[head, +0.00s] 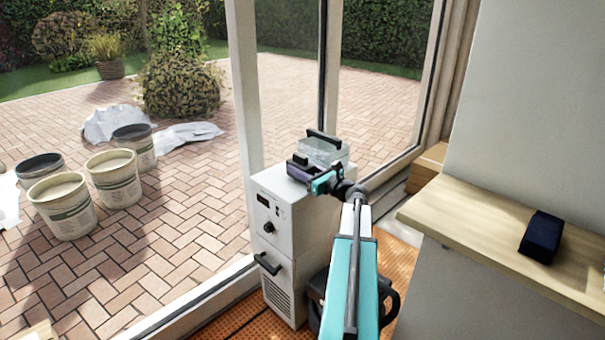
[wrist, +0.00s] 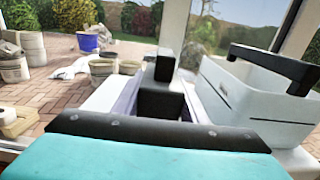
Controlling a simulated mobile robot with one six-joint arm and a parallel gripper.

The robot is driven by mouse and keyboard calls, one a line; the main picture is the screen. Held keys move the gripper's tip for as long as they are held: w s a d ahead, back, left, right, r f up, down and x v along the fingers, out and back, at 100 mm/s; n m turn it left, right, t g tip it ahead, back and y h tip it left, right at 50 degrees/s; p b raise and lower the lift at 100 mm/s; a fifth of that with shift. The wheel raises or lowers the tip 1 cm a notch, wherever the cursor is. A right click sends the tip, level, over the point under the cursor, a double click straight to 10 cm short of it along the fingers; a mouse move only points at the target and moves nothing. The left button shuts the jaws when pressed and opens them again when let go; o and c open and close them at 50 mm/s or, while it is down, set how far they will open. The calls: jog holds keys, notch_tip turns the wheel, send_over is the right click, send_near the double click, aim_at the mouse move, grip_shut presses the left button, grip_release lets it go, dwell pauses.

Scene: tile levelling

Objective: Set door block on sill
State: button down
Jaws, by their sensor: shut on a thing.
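Most of that block is hidden behind my dark fingers; in the wrist view my gripper (wrist: 162,88) shows close up, with pale surfaces on both sides. I cannot tell whether the block touches the cabinet top. The sill (head: 192,304) is the pale strip under the glass door at the lower left.
A wooden counter (head: 485,222) with a dark block (head: 541,236) is at the right. Buckets (head: 115,181) stand outside on the brick paving.

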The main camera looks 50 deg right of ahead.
jog(key=shift+w+a+f, duration=0.1)
jog(key=shift+f, duration=0.2)
jog(key=shift+f, duration=0.1)
jog(key=c, duration=1.1)
grip_release()
jog(key=s, duration=0.8)
jog(key=s+p, duration=0.1)
jog(key=s, duration=0.3)
jog(key=shift+a, duration=0.35)
